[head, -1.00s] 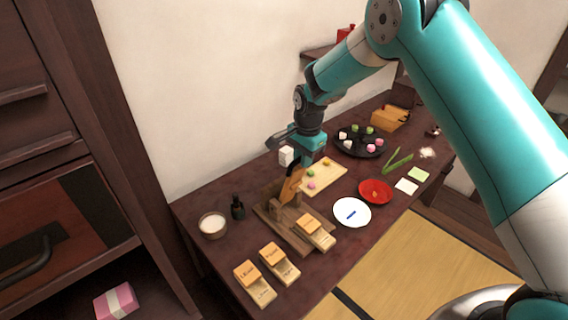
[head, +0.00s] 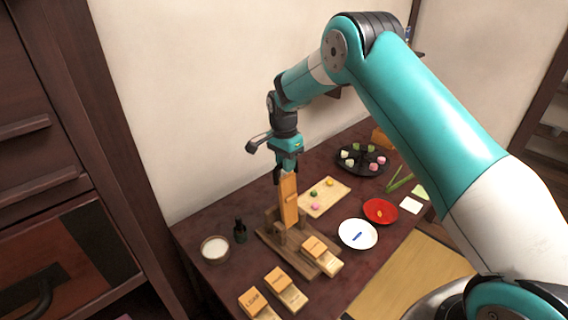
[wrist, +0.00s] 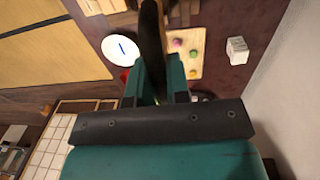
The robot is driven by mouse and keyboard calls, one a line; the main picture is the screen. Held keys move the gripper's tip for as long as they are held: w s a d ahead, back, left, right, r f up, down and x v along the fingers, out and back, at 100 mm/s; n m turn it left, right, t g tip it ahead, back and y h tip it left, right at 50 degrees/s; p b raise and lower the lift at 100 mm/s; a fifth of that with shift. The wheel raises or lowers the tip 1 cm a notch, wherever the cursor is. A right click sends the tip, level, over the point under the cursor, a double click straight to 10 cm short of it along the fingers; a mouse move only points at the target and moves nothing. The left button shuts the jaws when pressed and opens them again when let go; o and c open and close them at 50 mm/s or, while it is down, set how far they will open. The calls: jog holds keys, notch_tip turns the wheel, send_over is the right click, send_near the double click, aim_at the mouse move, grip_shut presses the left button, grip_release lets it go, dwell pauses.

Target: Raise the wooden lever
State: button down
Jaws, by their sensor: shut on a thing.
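The wooden lever (head: 289,205) is an orange-tan flat bar standing nearly upright on its brown wooden stand (head: 268,240) on the dark table. My gripper (head: 287,177) is above the stand and shut on the lever's upper end. In the wrist view a dark brown bar, seemingly the lever in shade (wrist: 151,35), runs up from between the teal fingers of my gripper (wrist: 158,82). The fingers hide part of the lever's top.
A white plate (head: 357,245), red dish (head: 380,222) and cutting board (head: 330,207) lie right of the stand. A small dark bottle (head: 240,236) and a white-filled bowl (head: 215,259) stand left. Lettered wooden blocks (head: 278,277) lie in front. A white cube (wrist: 237,57) shows in the wrist view.

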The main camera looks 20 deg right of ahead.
jog(key=shift+w+a, duration=0.1)
jog(key=shift+a, duration=0.1)
jog(key=c, duration=1.1)
grip_release()
jog(key=shift+w+f, duration=0.1)
jog(key=shift+f, duration=0.05)
jog(key=shift+d, duration=0.1)
jog(key=shift+r, duration=0.3)
notch_tip(320, 180, up, 17)
jog(key=b, duration=0.3)
jog(key=shift+w+a+b, duration=0.2)
jog(key=shift+w+b, duration=0.1)
jog(key=shift+w, duration=0.15)
